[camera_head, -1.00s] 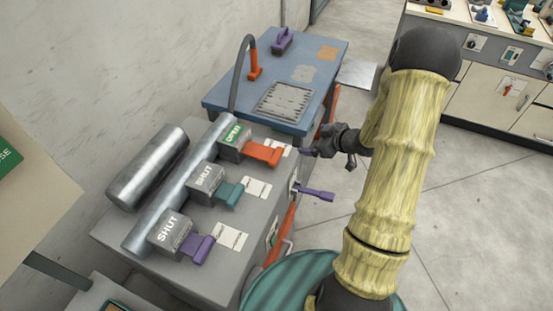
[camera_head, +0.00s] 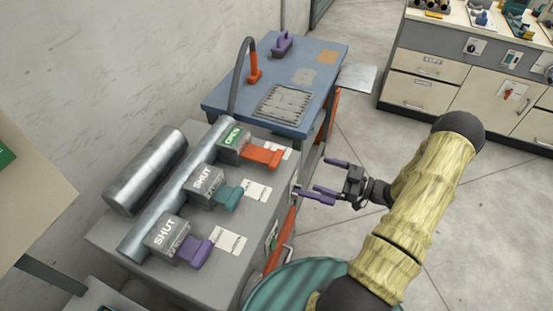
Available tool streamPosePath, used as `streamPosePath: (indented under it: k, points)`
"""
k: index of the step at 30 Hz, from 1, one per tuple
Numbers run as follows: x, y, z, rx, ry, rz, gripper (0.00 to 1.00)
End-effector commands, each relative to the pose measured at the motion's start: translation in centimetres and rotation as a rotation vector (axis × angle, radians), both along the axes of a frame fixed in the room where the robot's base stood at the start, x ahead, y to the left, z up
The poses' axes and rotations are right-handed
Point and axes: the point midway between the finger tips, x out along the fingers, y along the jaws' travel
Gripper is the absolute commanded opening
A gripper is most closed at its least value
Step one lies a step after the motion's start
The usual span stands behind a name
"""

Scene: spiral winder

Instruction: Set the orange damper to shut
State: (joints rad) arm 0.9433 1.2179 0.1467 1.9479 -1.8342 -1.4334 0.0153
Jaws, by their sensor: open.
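The orange damper (camera_head: 262,156) is the farthest of three dampers on the grey cabinet, and the green label on its grey block reads OPEN. Its orange handle points right, toward the cabinet's edge. My gripper (camera_head: 331,177) is to the right of the cabinet, beyond its edge, with its purple-tipped fingers spread and nothing between them. It is apart from the orange handle.
The teal damper (camera_head: 228,194) and purple damper (camera_head: 195,250) nearer to me both read SHUT. A silver pipe runs along the blocks' left. A blue bench (camera_head: 312,62) with a hose stands behind. Drawers (camera_head: 430,75) stand at the far right, with open floor between.

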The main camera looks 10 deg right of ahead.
Motion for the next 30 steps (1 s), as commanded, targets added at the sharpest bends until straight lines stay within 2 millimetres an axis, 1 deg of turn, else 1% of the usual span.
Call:
streamPosePath:
  k: [5,24,30]
  points:
    - [1.2,1.7,0.1,0.002,0.001,0.003,0.95]
    - [7.8,10.8,0.2,0.001,0.001,0.003,0.95]
    - [9.5,13.1,0.1,-0.001,0.001,0.002,0.95]
